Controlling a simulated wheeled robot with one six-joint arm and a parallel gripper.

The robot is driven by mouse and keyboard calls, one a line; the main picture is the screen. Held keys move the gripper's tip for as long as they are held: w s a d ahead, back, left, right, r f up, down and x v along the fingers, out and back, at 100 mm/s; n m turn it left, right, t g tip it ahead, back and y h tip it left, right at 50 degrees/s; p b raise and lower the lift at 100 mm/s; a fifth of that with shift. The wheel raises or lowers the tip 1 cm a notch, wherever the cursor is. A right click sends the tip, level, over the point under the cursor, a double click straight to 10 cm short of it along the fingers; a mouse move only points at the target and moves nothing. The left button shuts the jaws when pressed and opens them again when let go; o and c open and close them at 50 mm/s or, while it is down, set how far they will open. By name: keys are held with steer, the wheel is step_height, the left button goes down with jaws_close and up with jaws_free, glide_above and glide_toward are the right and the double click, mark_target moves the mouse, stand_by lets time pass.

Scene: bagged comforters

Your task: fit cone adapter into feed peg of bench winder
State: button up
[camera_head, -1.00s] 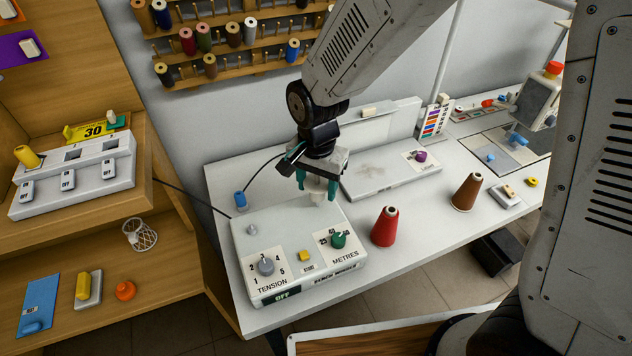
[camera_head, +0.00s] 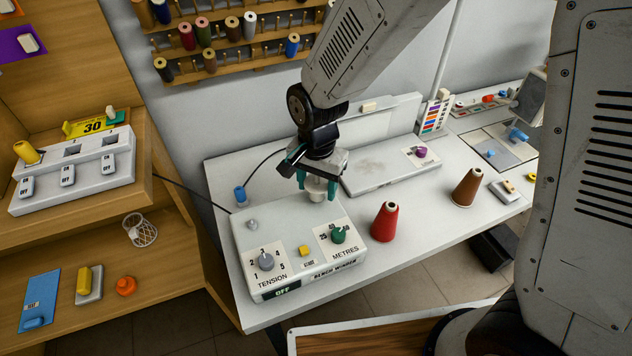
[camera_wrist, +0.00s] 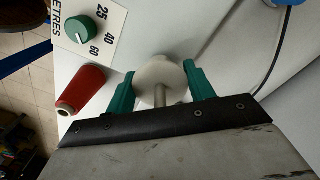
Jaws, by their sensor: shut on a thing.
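The bench winder (camera_head: 293,215) is a white box on the white table, with a grey TENSION knob (camera_head: 266,261), a green METRES knob (camera_head: 338,235) and a yellow button (camera_head: 303,250). My gripper (camera_head: 317,188) is over its back right corner. Its green fingers are shut on the off-white cone adapter (camera_head: 316,195). In the wrist view the adapter (camera_wrist: 158,74) shows as a pale round piece with a thin stem, between the fingers (camera_wrist: 162,88). Its lower end and whatever is below it are hidden, so I cannot tell whether it touches the feed peg.
A red cone (camera_head: 384,222) stands just right of the winder, with a brown cone (camera_head: 467,187) farther right. A blue piece (camera_head: 240,195) stands behind the winder's left. A low white platform (camera_head: 385,172) lies behind. A black cable runs behind the winder.

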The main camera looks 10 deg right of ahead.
steer(key=shift+f, duration=0.8)
steer(key=o, duration=1.5)
steer(key=shift+r, duration=0.1)
steer(key=shift+r, duration=3.4)
step_height(320, 180, up, 8)
steer(key=shift+f, duration=0.1)
